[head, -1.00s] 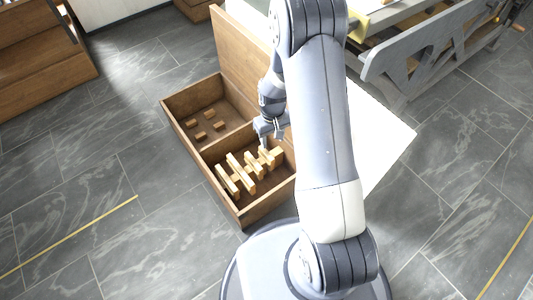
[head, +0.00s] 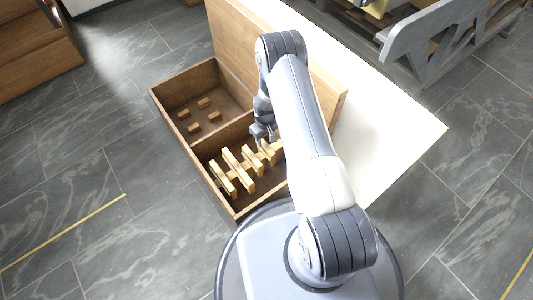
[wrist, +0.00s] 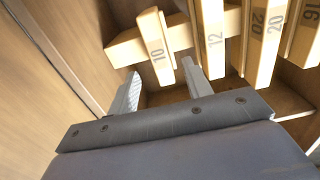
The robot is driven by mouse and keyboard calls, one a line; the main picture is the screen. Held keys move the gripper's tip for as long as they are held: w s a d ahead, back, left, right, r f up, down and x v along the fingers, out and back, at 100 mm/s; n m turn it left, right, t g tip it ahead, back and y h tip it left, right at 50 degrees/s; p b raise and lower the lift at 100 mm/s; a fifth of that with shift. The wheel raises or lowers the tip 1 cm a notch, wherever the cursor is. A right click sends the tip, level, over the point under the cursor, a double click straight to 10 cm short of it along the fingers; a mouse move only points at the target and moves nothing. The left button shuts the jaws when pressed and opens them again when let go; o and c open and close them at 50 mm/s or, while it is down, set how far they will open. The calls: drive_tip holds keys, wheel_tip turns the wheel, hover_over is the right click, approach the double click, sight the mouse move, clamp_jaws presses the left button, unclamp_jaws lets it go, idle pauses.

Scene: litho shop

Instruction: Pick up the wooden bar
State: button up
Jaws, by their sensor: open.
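Several wooden bars (head: 240,165) rest in a row across wooden supports in the near compartment of an open wooden box. In the wrist view, the bars carry numbers. The bar marked 10 (wrist: 155,42) is the shortest-looking and stands at the left end of the row. Next to it is the bar marked 12 (wrist: 213,40). My gripper (wrist: 162,84) is open and empty, its fingertips on either side of the lower end of bar 10, with no clear contact. In the head view, my gripper (head: 263,134) is low over the far right end of the row, partly hidden by my arm.
The wooden box (head: 176,133) has a second compartment holding several small blocks (head: 204,103). A tall wooden panel (head: 240,40) rises behind it. A white surface (head: 395,125) lies to the right, and a grey frame (head: 440,40) stands at upper right.

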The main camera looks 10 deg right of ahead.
sight(266, 146)
drive_tip(key=f, duration=0.1)
drive_tip(key=f+b, duration=0.1)
drive_tip(key=f, duration=0.1)
drive_tip(key=s+f+b, duration=0.1)
drive_tip(key=f, duration=0.1)
drive_tip(key=shift+d+f, duration=0.15)
drive_tip(key=shift+f, duration=0.1)
drive_tip(key=shift+r, duration=0.1)
drive_tip(key=c, duration=1)
